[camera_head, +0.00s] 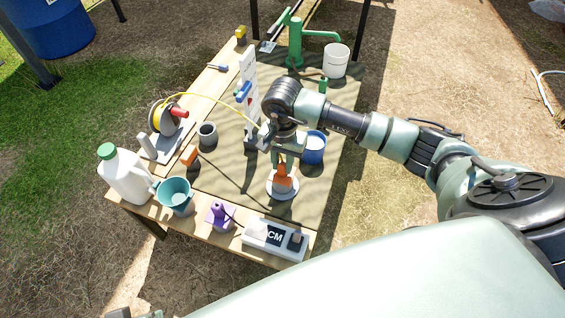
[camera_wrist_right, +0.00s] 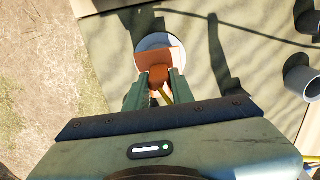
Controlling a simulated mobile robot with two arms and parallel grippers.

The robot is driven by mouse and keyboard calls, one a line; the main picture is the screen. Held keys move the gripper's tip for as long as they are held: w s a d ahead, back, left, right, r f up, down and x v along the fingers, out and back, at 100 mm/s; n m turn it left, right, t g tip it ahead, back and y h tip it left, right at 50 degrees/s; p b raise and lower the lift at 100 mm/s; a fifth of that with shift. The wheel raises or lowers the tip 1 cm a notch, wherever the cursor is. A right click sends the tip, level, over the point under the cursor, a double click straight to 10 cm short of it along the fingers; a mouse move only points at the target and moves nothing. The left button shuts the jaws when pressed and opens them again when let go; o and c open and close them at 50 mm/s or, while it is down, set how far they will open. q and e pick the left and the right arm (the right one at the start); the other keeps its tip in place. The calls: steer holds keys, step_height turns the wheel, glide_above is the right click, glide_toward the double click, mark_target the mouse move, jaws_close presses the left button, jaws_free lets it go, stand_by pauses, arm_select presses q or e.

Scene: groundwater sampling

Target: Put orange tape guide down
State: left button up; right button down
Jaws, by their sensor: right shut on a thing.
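My right gripper (camera_head: 285,169) is over the near part of the table's mat. It is shut on the orange tape guide (camera_head: 283,184), which is directly over a white round dish (camera_head: 283,195). In the right wrist view the orange guide (camera_wrist_right: 158,76) sits between the fingers, with the white dish (camera_wrist_right: 152,41) behind it. I cannot tell whether the guide touches the dish. A yellow tape (camera_head: 213,98) runs from the reel (camera_head: 166,119) at the left toward my right wrist.
A blue cup (camera_head: 313,148) stands close beside the right gripper. A green pump (camera_head: 297,40) and white bucket (camera_head: 336,60) stand at the far end.

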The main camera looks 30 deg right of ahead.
arm_select(q)
steer(key=shift+w, duration=0.1)
arm_select(e)
steer(key=c, duration=1.2)
jaws_free()
arm_select(q)
steer(key=shift+w+d, duration=0.1)
steer(key=shift+w, duration=0.1)
steer(key=shift+r, duration=0.1)
arm_select(e)
steer(key=shift+r, duration=0.2)
step_height(320, 180, up, 9)
steer(key=shift+f+p, duration=0.15)
steer(key=shift+p, duration=0.75)
arm_select(q)
steer(key=shift+f, duration=0.3)
arm_select(e)
step_height(320, 180, up, 3)
steer(key=shift+r, duration=0.1)
